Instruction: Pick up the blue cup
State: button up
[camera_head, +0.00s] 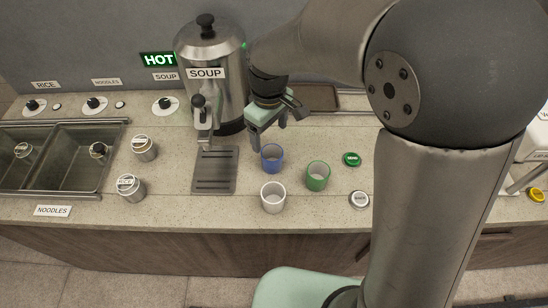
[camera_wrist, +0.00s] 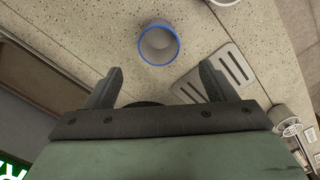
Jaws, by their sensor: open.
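The blue cup (camera_head: 271,158) stands upright on the speckled counter, between the drip tray and the green cup (camera_head: 317,176). In the wrist view the blue cup (camera_wrist: 159,46) shows from above with a blue rim, beyond my fingertips and roughly centred between them. My gripper (camera_head: 268,133) hangs above and behind the cup in the head view, just left of my arm. In the wrist view my gripper (camera_wrist: 160,82) has its fingers wide apart with nothing between them. The cup is apart from both fingers.
A white cup (camera_head: 273,198) stands in front of the blue cup. The slotted drip tray (camera_head: 214,171) lies to the left, below the steel soup urn (camera_head: 210,75). Sunken wells (camera_head: 85,165) are at far left.

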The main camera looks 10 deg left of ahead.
send_near(272, 158)
jog(key=shift+s+f+p, duration=0.15)
jog(key=shift+s+f, duration=0.15)
jog(key=shift+s, duration=0.25)
jog(key=shift+s+f+p, duration=0.15)
jog(key=shift+s+f, duration=0.1)
jog(key=shift+s, duration=0.25)
jog(key=shift+s+d+f+p, duration=0.1)
jog(key=shift+f+p, duration=0.15)
jog(key=shift+f, duration=0.65)
jog(key=shift+w+d+f+p, duration=0.1)
jog(key=shift+f+p, duration=0.15)
jog(key=shift+f, duration=0.7)
jog(key=shift+s+d+f+p, duration=0.1)
jog(key=shift+f+p, duration=0.15)
jog(key=shift+f, duration=0.65)
jog(key=c, duration=1.1)
